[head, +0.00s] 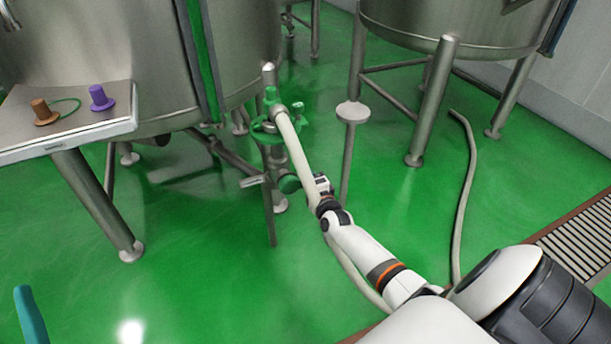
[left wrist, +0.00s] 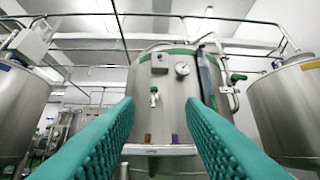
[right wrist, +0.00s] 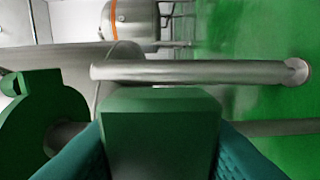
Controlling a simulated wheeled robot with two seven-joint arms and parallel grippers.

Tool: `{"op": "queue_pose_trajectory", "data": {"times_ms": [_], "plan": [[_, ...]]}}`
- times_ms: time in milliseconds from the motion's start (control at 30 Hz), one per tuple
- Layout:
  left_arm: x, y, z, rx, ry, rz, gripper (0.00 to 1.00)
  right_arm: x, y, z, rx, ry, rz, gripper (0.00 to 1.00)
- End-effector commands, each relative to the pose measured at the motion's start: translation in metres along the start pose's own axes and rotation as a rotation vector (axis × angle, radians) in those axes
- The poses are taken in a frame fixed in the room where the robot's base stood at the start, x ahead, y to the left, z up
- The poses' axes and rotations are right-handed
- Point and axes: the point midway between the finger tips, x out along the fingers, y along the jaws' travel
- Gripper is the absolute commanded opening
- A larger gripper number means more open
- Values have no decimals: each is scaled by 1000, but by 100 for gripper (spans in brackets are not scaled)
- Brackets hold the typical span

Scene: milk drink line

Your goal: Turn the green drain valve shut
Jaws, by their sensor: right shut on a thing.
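The green drain valve (right wrist: 160,130) shows in the right wrist view as a dark green block, its handle, between my teal fingers. My right gripper (right wrist: 162,150) is shut on this handle. The handle's exact angle is hard to tell in the head view. My left gripper (left wrist: 160,112) is open and empty, its two teal fingers wide apart, facing the tank from a distance.
A metal shelf (head: 70,135) with a brown and a purple knob is at left. The green floor at front left is clear.

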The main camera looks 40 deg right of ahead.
Motion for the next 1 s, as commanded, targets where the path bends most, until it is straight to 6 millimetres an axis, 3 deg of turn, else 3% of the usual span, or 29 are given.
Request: {"op": "queue_pose_trajectory", "data": {"times_ms": [67,100,233,600,767,1000], "plan": [[0,0,0,0,1,0,36,-1,-3,0,11,-1,-5,0],[0,0,0,0,1,0,36,-1,-3,0,12,-1,-5,38],[0,0,0,1,1,0,36,-1,-2,0,9,-1,-4,56],[1,0,-2,1,18,1,36,-4,-1,0,4,-1,-2,56],[0,3,-22,6,161,7,36,-18,0,0,4,-1,-3,56],[-15,10,-63,18,460,22,36,-52,1,0,5,-1,-4,56]]}}
